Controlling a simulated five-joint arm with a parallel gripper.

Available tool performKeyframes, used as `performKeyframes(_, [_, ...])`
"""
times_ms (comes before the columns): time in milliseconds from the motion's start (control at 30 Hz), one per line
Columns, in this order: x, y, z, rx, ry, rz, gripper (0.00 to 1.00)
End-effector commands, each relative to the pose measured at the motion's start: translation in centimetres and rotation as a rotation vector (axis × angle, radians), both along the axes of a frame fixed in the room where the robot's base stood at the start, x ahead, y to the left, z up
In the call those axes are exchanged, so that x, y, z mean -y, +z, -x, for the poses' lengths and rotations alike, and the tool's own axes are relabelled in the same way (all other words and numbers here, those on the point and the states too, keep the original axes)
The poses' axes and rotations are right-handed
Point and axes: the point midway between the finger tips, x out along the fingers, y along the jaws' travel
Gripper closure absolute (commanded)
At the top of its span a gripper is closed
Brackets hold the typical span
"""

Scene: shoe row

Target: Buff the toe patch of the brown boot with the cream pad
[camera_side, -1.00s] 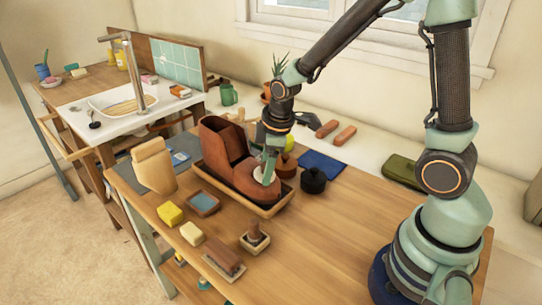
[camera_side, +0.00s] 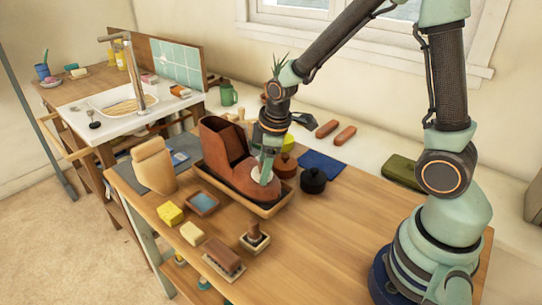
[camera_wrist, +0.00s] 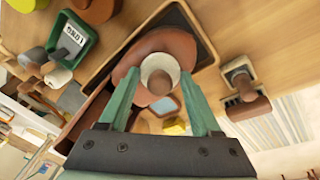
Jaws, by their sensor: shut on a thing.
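The brown boot (camera_side: 222,150) stands upright in a shallow tray (camera_side: 272,208), its toe towards the lower right. The cream pad (camera_side: 257,172) is a round disc with a brown knob. It lies over the boot's toe and looks to be touching it. My gripper (camera_side: 265,178) is shut on the pad's knob from above. In the wrist view the cream pad (camera_wrist: 147,66) shows between my two fingers (camera_wrist: 160,84), with the boot's toe (camera_wrist: 168,42) around it. I cannot make out a separate toe patch; the pad covers part of the toe.
A black pot (camera_side: 313,181) stands right of the tray. A yellow sponge (camera_side: 170,213), a blue-topped tin (camera_side: 202,203), a cream block (camera_side: 192,233), a brush (camera_side: 224,257) and an upright-handled tool (camera_side: 254,237) lie in front. The table's right front is clear.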

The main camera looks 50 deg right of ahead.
Motion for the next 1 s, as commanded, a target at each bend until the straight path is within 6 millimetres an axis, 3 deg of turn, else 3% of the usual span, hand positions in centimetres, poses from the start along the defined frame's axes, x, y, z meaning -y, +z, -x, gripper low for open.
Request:
performKeyframes(267, [0.0, 0.2, -0.8, 0.001, 0.000, 0.000, 1.00])
performKeyframes(667, [0.0, -0.1, 0.8, 0.000, 0.000, 0.000, 1.00])
performKeyframes(1000, [0.0, 0.0, 0.2, 0.001, 0.000, 0.000, 1.00])
